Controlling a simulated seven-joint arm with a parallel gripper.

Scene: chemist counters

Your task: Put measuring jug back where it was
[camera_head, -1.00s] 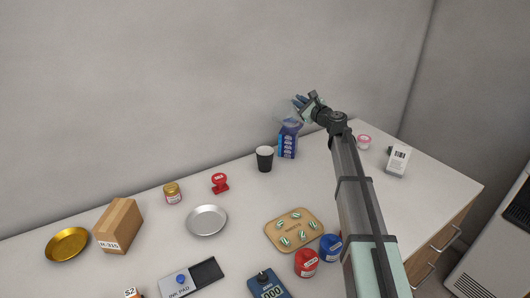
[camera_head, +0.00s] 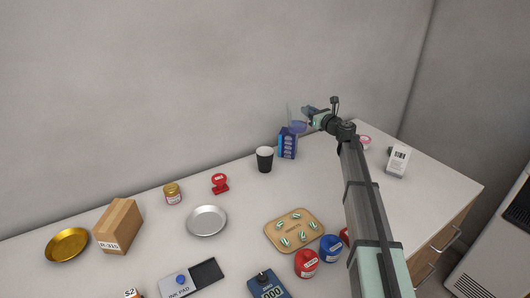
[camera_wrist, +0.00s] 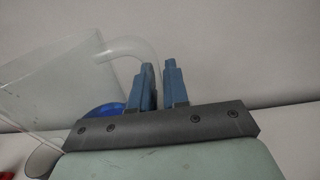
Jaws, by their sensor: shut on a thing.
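The measuring jug (camera_head: 291,113) is clear and see-through, held up near the back wall, above the blue-and-white box. My gripper (camera_head: 308,112) is at its right side. In the wrist view the jug (camera_wrist: 48,80) fills the left side, leaning in the picture, and its curved handle (camera_wrist: 130,47) runs to the fingers (camera_wrist: 160,88). The fingers are shut on the handle, though the nearer finger hides the exact contact. A blue patch shows at the jug's lower part; I cannot tell if it is inside or behind.
The blue-and-white box (camera_head: 287,144) and a black cup (camera_head: 265,159) stand below the jug. A white carton (camera_head: 398,161) and a pink-lidded jar (camera_head: 365,142) stand right of my arm. A tablet tray (camera_head: 294,246) lies in front. The counter between cup and tray is clear.

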